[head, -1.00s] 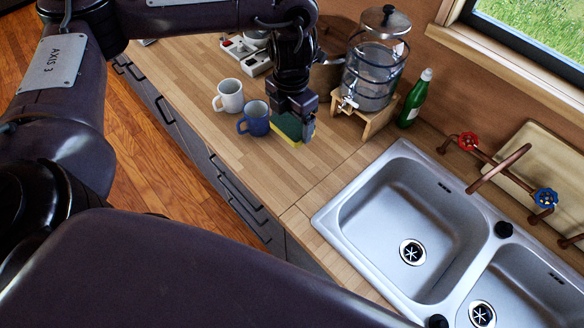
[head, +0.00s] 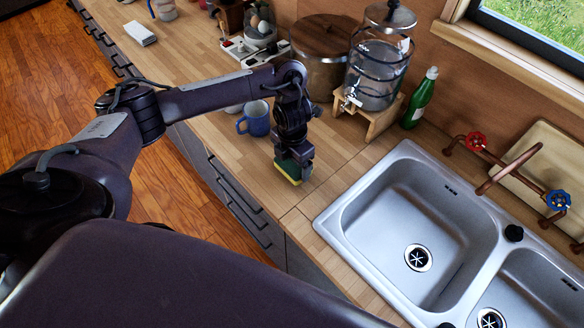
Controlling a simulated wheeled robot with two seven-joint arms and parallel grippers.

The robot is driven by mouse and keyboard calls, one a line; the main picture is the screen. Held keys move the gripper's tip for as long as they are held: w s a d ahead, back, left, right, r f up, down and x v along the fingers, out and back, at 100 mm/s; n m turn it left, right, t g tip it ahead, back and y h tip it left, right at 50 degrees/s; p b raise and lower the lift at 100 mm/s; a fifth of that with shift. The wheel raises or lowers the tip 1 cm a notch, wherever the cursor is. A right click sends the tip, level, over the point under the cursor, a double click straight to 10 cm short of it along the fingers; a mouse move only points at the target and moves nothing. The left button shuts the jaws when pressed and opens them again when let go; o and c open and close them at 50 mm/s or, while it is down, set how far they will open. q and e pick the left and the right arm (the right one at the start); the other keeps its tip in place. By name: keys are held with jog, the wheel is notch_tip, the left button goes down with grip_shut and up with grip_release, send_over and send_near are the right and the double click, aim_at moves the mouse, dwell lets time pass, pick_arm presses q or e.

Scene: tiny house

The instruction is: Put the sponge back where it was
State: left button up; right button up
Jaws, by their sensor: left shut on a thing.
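A green and yellow sponge (head: 288,171) is between the fingers of my left gripper (head: 294,163), which is shut on it. The gripper points down over the wooden counter, left of the sink. The sponge is at or just above the counter; I cannot tell whether it touches. The fingers and wrist hide part of the sponge. My right gripper is not in view.
A blue mug (head: 256,119) stands just behind the gripper. A glass drink dispenser (head: 378,72) on a wooden stand and a green bottle (head: 420,98) are at the back right. A double sink (head: 420,215) lies to the right. Counter (head: 245,172) left of the sponge is clear.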

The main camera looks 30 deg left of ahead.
aim_at(292, 164)
pick_arm(q)
notch_tip(292, 164, down, 3)
jog(key=shift+r+b, duration=0.2)
jog(key=shift+b, duration=0.15)
jog(key=shift+f, duration=0.1)
jog(key=shift+f, duration=0.1)
jog(key=o, duration=0.9)
jog(key=shift+r, duration=0.5)
notch_tip(292, 164, up, 10)
jog(key=p, duration=0.3)
jog(key=shift+r, duration=0.75)
jog(key=shift+f, duration=0.1)
